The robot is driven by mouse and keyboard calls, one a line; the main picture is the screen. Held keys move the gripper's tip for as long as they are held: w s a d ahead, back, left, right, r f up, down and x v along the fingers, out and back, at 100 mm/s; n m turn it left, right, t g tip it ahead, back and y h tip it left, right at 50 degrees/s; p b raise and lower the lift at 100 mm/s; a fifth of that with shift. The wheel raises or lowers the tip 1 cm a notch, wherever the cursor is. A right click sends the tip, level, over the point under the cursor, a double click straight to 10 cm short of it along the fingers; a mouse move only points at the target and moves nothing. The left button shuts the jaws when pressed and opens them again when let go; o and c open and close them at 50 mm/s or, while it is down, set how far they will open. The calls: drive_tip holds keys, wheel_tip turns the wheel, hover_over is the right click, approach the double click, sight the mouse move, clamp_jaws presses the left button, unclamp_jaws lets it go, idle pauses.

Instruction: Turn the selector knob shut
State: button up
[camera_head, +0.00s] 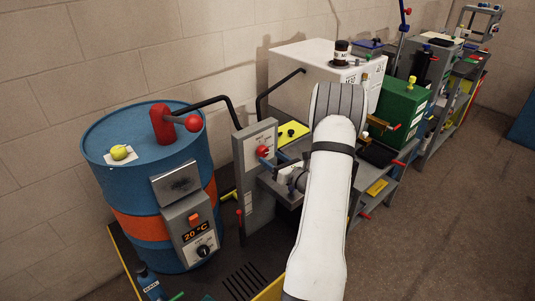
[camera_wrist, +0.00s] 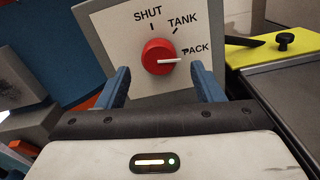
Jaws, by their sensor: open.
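The red selector knob (camera_wrist: 158,57) sits on a grey panel (camera_wrist: 110,38) labelled SHUT, TANK and PACK in the wrist view. Its white pointer is turned toward PACK, at the right. My gripper (camera_wrist: 160,84) is open, with one blue finger on each side below the knob, and nothing is between the fingers. The knob appears just beyond the fingertips; I cannot tell whether they touch it. In the head view the knob (camera_head: 263,151) shows on the panel post, with my gripper (camera_head: 272,162) in front of it and partly hidden by my white arm.
A blue drum (camera_head: 130,185) with an orange band and a temperature box (camera_head: 192,225) stands left of the panel. A black hose (camera_head: 215,100) arches above. A yellow pad (camera_head: 292,132), white cabinet (camera_head: 300,75) and green box (camera_head: 400,105) stand right and behind.

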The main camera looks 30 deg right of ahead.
sight(265, 154)
drive_tip(key=shift+w+a, duration=0.15)
drive_tip(key=shift+w, duration=0.8)
drive_tip(key=shift+w+a, duration=0.15)
drive_tip(key=shift+w, duration=0.75)
